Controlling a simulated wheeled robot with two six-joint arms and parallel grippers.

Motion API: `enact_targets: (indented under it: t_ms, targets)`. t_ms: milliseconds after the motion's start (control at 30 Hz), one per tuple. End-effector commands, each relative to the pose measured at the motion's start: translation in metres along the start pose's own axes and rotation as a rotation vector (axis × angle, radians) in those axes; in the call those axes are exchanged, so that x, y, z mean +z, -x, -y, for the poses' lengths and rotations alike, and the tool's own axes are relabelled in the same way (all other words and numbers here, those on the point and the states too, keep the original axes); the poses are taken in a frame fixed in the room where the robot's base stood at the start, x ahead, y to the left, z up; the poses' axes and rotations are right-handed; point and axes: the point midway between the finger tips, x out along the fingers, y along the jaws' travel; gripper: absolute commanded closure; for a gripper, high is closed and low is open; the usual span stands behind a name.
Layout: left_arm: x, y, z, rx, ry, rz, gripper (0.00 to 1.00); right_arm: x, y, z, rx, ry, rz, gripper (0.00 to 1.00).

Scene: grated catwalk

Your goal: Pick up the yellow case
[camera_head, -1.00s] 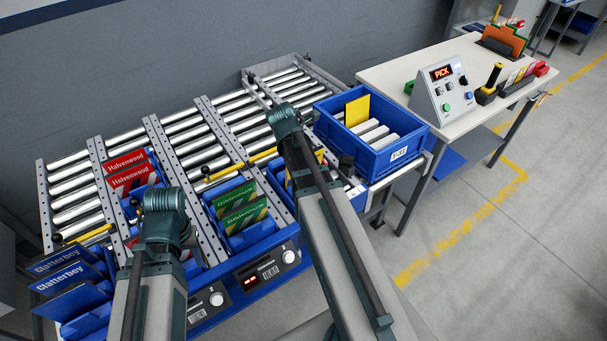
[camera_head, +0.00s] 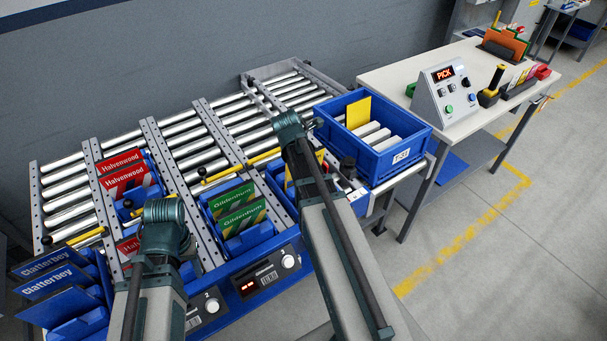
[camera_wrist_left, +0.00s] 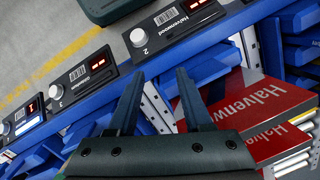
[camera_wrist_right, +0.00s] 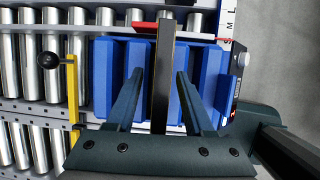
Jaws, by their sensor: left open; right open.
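A yellow case (camera_head: 358,111) stands upright in the blue tote (camera_head: 424,147), beside several white cases. Yellow also shows beside my right gripper (camera_head: 298,128), in a rack bin it mostly hides. In the right wrist view, that blue bin (camera_wrist_right: 104,85) holds a thin, dark upright case (camera_wrist_right: 163,75) seen edge-on. My open right fingers (camera_wrist_right: 160,72) point at it, one on each side; I cannot tell its face colour or whether they touch. My left gripper (camera_head: 166,225) is open and empty (camera_wrist_left: 158,75) above the rack front, near red Halvenwood cases (camera_wrist_left: 240,115).
Red (camera_head: 124,180), green Gildenhum (camera_head: 240,208) and blue Clatterbey cases (camera_head: 50,283) fill neighbouring bins. Metal rollers (camera_head: 180,130) lie behind. A worktable (camera_head: 400,75) with a PICK panel (camera_head: 447,92) stands right. The floor at right is clear.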

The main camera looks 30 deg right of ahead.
Motion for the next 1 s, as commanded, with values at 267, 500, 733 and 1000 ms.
enact_targets:
  t_ms: [267,500,733,1000]
  targets:
    - [-0.0002,-0.0029,-0.0003,0.0,0.0,0.0,0.5,-0.0012,-0.0027,0.0003,0.0,0.0,0.0,0.47]
    - [-0.0002,-0.0027,-0.0003,0.0,0.0,0.0,0.5,-0.0011,-0.0025,0.0004,0.0,0.0,0.0,0.6]
    - [-0.0001,-0.0027,-0.0003,0.0,0.0,0.0,0.5,-0.0011,-0.0025,0.0004,0.0,0.0,0.0,1.0]
    - [-0.0002,-0.0028,-0.0003,0.0,0.0,0.0,0.5,-0.0011,-0.0025,0.0007,-0.001,0.0,0.0,1.0]
